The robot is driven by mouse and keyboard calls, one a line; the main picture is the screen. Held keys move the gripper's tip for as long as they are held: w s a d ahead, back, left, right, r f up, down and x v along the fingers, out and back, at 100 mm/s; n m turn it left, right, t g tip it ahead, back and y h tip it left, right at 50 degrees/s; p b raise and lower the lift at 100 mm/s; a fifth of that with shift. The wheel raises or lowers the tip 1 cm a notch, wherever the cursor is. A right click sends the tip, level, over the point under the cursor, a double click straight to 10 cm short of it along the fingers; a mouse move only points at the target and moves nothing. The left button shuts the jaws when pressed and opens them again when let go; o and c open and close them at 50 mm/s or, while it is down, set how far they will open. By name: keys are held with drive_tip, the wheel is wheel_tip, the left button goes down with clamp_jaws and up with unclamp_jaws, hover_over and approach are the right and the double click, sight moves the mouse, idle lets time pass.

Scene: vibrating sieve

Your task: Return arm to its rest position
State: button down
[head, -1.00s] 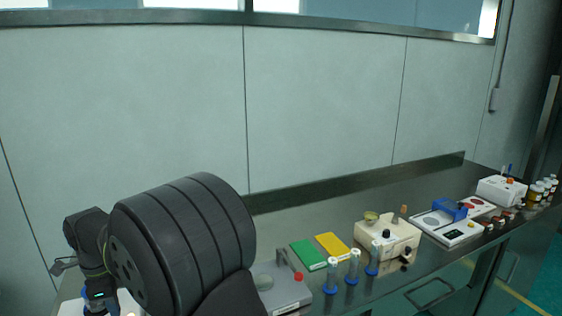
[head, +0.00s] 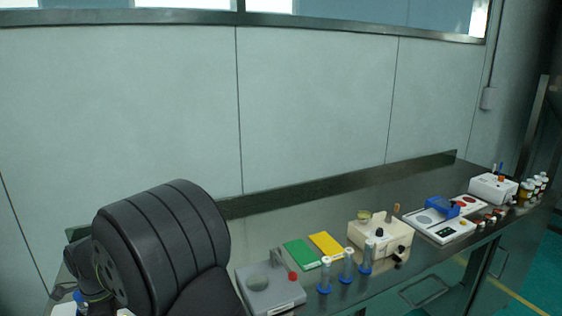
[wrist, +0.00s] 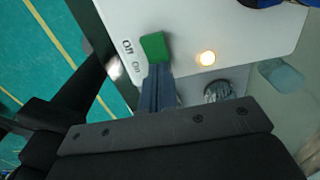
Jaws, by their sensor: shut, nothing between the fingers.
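My gripper (wrist: 159,72) shows in the wrist view as two narrow blue-grey fingers, close together with nothing between them. In the head view my arm's big dark links fill the lower left, and the fingers cannot be made out there.
Space above the bench is clear.

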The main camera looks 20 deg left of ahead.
drive_tip(key=shift+f, duration=0.3)
wheel_tip(320, 180, up, 17)
drive_tip(key=s+a+t+h, duration=0.1)
drive_tip(key=s+a, duration=0.2)
drive_tip(key=shift+w+d+f, duration=0.15)
drive_tip(key=shift+f, duration=0.65)
drive_tip(key=shift+w+d+f, duration=0.1)
drive_tip(key=shift+d+f, duration=0.05)
drive_tip(key=shift+f, duration=0.65)
drive_tip(key=shift+w+d+f, duration=0.15)
drive_tip(key=shift+f, duration=0.65)
